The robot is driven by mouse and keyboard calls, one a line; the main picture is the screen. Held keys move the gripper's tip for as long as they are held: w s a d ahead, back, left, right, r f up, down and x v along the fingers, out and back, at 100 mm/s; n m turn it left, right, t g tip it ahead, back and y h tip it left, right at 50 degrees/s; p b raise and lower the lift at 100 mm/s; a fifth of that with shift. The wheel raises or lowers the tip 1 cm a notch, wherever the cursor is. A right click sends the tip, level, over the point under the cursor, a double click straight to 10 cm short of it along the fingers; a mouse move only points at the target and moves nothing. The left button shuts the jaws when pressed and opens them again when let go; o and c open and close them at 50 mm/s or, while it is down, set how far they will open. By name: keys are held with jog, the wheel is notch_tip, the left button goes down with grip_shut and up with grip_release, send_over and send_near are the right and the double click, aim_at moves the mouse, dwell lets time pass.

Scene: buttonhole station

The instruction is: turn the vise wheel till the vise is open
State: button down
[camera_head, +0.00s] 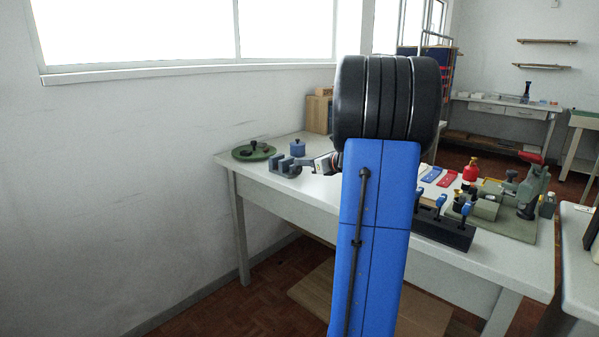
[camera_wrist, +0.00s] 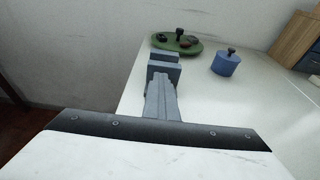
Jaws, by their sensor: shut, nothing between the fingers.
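The vise (camera_head: 284,166) is a small grey-blue block with upright jaws near the left end of the white workbench. In the wrist view the vise (camera_wrist: 164,60) is straight ahead, partly hidden behind my fingers. I cannot make out its wheel in either view, nor how wide the jaws stand. My gripper (camera_head: 311,163) is at the right side of the vise in the head view. In the wrist view the fingers of my gripper (camera_wrist: 161,80) are together with nothing between them. I cannot tell whether the fingertips touch the vise.
A green round tray (camera_head: 240,153) with dark knobs and a blue lidded pot (camera_head: 298,147) stand behind the vise. A wooden box (camera_head: 318,115) is at the back. A black rack (camera_head: 445,232) and a red bottle (camera_head: 470,171) stand to the right. My arm hides the bench's middle.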

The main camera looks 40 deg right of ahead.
jog(key=shift+d, duration=0.55)
jog(key=shift+r, duration=0.4)
jog(key=shift+f+v, duration=0.25)
jog(key=shift+v, duration=0.7)
jog(key=shift+f+v, duration=0.2)
jog(key=shift+v, duration=0.8)
jog(key=shift+f+v, duration=0.25)
jog(key=shift+v, duration=0.7)
jog(key=shift+s, duration=0.15)
